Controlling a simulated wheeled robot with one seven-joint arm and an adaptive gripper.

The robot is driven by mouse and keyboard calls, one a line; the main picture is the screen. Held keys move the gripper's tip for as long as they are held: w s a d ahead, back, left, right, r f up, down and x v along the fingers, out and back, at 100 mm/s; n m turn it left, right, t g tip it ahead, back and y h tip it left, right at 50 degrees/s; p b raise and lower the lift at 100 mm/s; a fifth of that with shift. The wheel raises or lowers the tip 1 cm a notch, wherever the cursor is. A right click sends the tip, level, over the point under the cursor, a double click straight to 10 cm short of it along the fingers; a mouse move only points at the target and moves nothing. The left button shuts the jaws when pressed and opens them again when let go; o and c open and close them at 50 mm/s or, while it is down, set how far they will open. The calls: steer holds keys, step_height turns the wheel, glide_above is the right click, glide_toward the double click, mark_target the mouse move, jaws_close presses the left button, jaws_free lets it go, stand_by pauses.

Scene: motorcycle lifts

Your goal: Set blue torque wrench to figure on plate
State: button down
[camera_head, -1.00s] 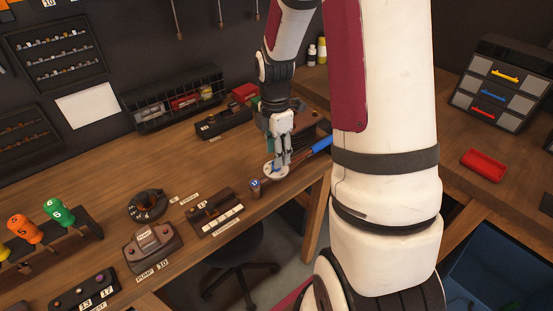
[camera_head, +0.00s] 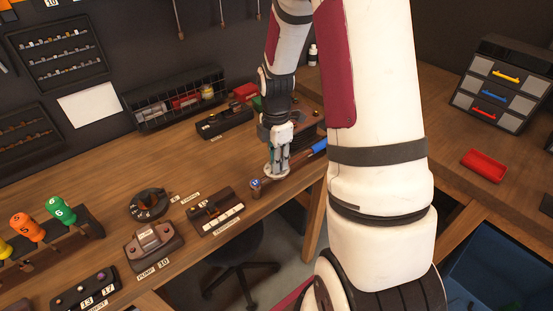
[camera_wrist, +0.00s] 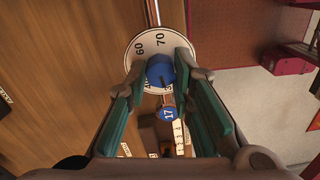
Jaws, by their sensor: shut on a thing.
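The torque wrench lies along the bench's front right edge, with a blue grip (camera_head: 319,147) at its right end and a blue end piece (camera_head: 255,186) at its left. A blue knob (camera_wrist: 161,70) stands at the dial's middle. My gripper (camera_head: 278,171) reaches down over the dial and is shut on the blue knob; in the wrist view its green-padded fingers (camera_wrist: 160,78) stand on both sides of it. The fingers hide part of the dial. A blue round tag reading 17 (camera_wrist: 168,114) shows below the knob.
A dark device with a white numbered strip (camera_head: 214,211) sits just left of the wrench. Further left are a round black dial (camera_head: 148,204), a pump block (camera_head: 153,246) and a plate with 13 and 17 (camera_head: 86,291). A wire rack (camera_head: 178,98) stands behind.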

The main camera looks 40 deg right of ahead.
steer(key=shift+m, duration=0.3)
steer(key=m, duration=0.2)
steer(key=shift+m+p, duration=0.4)
steer(key=m, duration=0.4)
steer(key=shift+m, duration=0.3)
steer(key=m, duration=0.4)
steer(key=shift+p, duration=0.3)
steer(key=m, duration=1.1)
steer(key=shift+b, duration=0.3)
steer(key=m, duration=0.6)
steer(key=shift+d+m, duration=0.1)
steer(key=shift+m, duration=0.3)
